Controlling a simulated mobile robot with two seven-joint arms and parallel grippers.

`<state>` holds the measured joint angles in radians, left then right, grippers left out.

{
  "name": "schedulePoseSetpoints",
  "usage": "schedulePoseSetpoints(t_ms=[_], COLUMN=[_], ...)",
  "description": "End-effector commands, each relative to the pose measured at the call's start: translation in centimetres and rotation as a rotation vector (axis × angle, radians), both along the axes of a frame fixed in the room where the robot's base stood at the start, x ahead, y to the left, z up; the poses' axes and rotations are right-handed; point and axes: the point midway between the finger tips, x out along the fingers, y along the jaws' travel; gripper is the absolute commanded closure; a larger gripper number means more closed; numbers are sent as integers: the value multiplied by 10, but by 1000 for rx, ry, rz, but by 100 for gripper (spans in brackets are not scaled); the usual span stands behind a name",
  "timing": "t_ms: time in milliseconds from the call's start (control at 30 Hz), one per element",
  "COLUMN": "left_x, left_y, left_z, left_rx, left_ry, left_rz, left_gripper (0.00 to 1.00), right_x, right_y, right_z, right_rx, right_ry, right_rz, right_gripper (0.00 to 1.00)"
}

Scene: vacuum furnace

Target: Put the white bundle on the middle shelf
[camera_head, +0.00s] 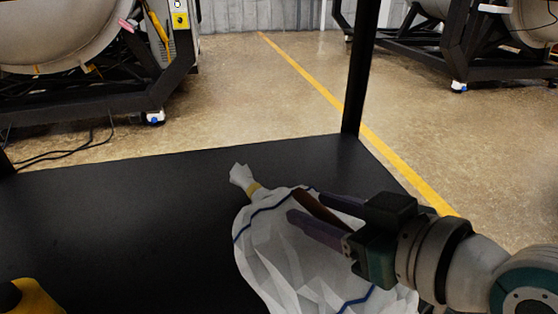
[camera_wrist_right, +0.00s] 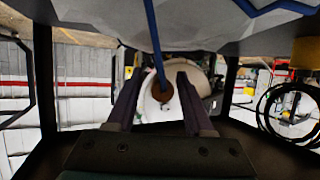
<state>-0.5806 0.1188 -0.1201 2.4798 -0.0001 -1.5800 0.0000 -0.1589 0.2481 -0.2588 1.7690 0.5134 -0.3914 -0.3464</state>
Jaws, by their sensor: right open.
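The white bundle (camera_head: 275,258) is a crumpled sack with blue cords and a yellow band near its tied neck. It lies on a black shelf surface (camera_head: 130,215), right of the middle in the head view, its neck pointing up the picture. My right gripper (camera_head: 307,205) reaches in from the right, over the bundle, with its fingers apart. Whether they touch the bundle is not clear. In the right wrist view, white cloth (camera_wrist_right: 200,28) fills the top, and a blue cord runs down to a brown round thing (camera_wrist_right: 162,92) between the open fingers (camera_wrist_right: 157,80). My left gripper is not in view.
A black upright post (camera_head: 358,85) stands at the shelf's far right corner. A yellow and black thing (camera_head: 38,297) shows partly at the lower left. The shelf's left half is mostly bare. Large furnace frames stand beyond on the floor.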

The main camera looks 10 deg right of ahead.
Motion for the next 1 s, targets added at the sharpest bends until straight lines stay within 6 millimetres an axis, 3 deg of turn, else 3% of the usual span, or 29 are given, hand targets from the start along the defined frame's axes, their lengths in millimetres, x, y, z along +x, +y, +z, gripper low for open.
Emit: schedulePoseSetpoints(t_ms=[233,600,733,1000], left_x=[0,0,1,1], left_y=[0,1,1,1], left_z=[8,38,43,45], left_rx=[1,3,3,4], left_ry=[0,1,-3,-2], left_rz=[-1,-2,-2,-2], left_gripper=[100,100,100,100], right_x=[-10,-76,-91,-108], right_y=[-5,-34,-41,-34], right_z=[6,38,44,40], right_rx=[-2,-2,-3,-29], right_ry=[3,4,2,93], right_rz=[-1,2,1,19], right_gripper=[48,48,48,48])
